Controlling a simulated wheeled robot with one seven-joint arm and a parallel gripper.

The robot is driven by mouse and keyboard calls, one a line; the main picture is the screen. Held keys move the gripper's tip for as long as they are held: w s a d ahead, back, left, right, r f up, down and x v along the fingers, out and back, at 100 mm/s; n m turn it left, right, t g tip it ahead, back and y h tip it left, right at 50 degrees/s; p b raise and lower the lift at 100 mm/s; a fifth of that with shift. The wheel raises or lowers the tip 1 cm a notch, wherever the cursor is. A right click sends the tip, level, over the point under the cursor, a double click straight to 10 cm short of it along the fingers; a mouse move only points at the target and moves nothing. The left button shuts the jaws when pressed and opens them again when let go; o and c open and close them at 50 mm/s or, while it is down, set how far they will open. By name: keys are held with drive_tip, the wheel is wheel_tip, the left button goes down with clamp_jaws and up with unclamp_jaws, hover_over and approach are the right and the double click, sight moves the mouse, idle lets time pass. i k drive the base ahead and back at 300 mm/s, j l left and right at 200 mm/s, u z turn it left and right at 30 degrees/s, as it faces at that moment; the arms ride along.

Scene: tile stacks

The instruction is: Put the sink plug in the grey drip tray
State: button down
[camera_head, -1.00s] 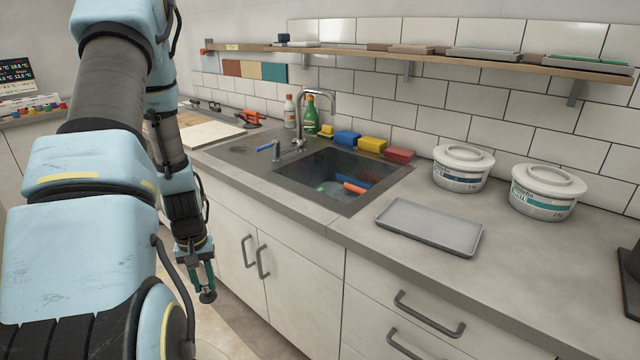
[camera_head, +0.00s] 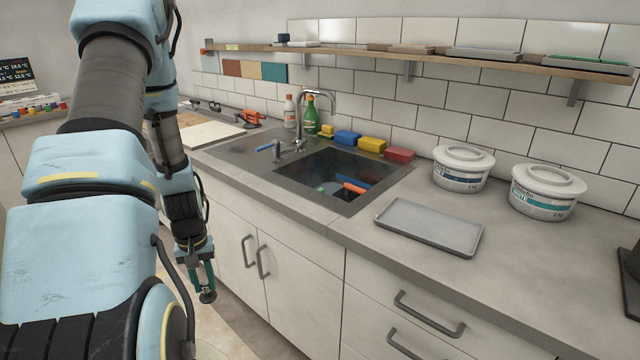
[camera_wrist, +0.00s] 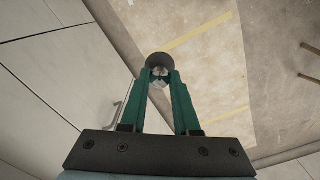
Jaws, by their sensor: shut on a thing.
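My gripper (camera_head: 207,284) hangs low in front of the cabinet doors, left of the sink and below the counter top. In the wrist view my gripper (camera_wrist: 160,84) has its green fingers shut on a dark round piece, the sink plug (camera_wrist: 158,62). The sink plug (camera_head: 208,297) also shows as a small dark disc under the fingertips in the head view. The grey drip tray (camera_head: 428,228) lies flat and empty on the counter, right of the sink and well away from my gripper.
The sink (camera_head: 340,178) holds blue and orange items. Blue, yellow and red sponges (camera_head: 372,145) line its back edge. Two white tubs (camera_head: 462,168) stand behind the tray. A faucet (camera_head: 318,105) and bottles are behind the sink. Counter around the tray's front is clear.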

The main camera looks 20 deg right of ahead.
sight(429, 226)
drive_tip(key=i+j+z, duration=0.2)
drive_tip(key=z, duration=0.15)
drive_tip(key=i+j+z, duration=0.55)
drive_tip(key=z, duration=0.2)
